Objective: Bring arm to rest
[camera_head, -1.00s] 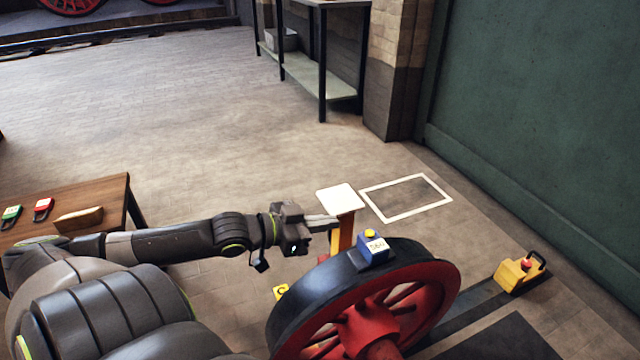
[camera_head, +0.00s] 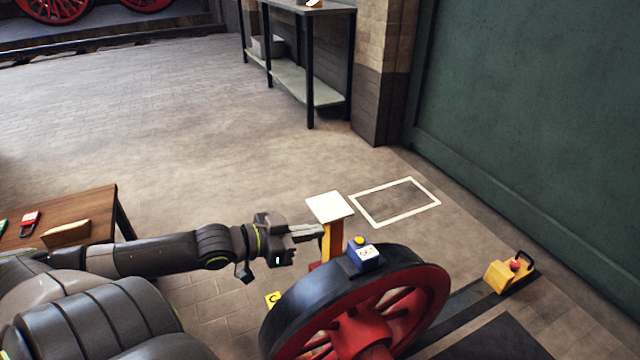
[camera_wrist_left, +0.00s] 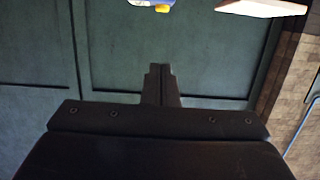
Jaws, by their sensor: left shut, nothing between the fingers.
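My left arm comes in from the left in the head view. Its gripper (camera_head: 308,232) is shut and empty, just left of a post with a white square top (camera_head: 329,207) on a yellow-orange stem. In the left wrist view the shut fingers (camera_wrist_left: 160,84) point toward a dark green wall (camera_wrist_left: 210,50). Whether the fingertips touch the post cannot be told. My right gripper is not in view.
A red-spoked wheel (camera_head: 368,330) with a dark rim stands close by, a blue box with a yellow button (camera_head: 363,254) on it. A yellow box (camera_head: 507,275) sits right. A wooden table (camera_head: 92,208) holds padlocks. Open floor lies behind, with a white-outlined rectangle (camera_head: 410,211).

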